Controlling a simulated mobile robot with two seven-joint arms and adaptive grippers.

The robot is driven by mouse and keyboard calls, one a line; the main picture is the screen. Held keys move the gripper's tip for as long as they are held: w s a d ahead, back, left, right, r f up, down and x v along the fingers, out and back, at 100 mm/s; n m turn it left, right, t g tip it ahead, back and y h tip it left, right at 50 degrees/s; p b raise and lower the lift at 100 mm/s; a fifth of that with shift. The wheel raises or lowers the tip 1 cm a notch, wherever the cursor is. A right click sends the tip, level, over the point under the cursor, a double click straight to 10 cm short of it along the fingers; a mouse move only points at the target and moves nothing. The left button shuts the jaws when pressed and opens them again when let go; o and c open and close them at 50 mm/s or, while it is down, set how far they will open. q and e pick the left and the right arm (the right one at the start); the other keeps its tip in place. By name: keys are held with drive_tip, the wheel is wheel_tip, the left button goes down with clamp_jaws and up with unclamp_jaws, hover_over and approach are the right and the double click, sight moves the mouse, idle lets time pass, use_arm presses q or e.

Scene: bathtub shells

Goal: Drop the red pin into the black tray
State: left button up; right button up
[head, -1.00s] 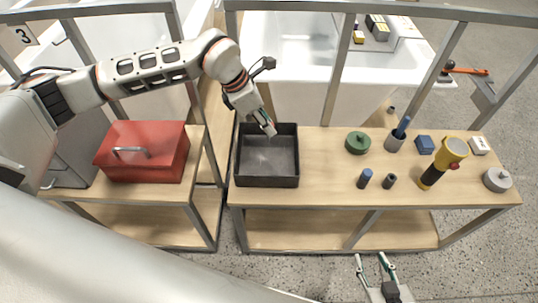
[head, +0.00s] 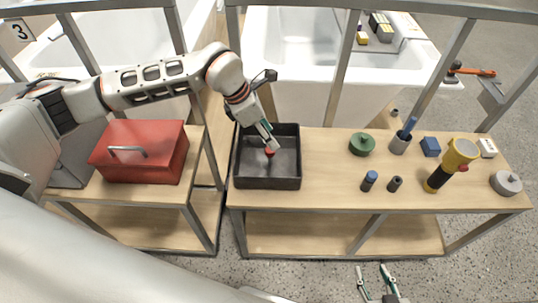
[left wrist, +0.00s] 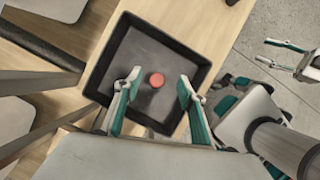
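The red pin (head: 269,152) shows inside the outline of the black tray (head: 238,170), just below my left fingertips. In the left wrist view, its round red top (left wrist: 157,80) shows over the tray floor, between and beyond the fingers. I cannot tell whether it rests on the floor or is just above it. My left gripper (head: 267,137) is over the tray, with its fingers spread and clear of the pin on both sides. My right gripper (head: 375,273) is open and empty in front of the table, low in the head view.
A red toolbox (head: 145,152) stands on the left bench. Right of the tray are a green round part (head: 362,144), a blue-topped pin (head: 369,181), a dark pin (head: 395,184), a grey cup (head: 399,144) and a yellow flashlight (head: 455,160). Bare wood lies between them and the tray.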

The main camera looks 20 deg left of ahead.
use_arm(q)
drive_tip(key=shift+a+r, duration=0.1)
drive_tip(key=shift+r, duration=0.05)
drive_tip(key=v, duration=1.1)
drive_tip(key=shift+r, duration=0.3)
drive_tip(key=shift+s+a, duration=0.1)
drive_tip(key=shift+s, duration=0.05)
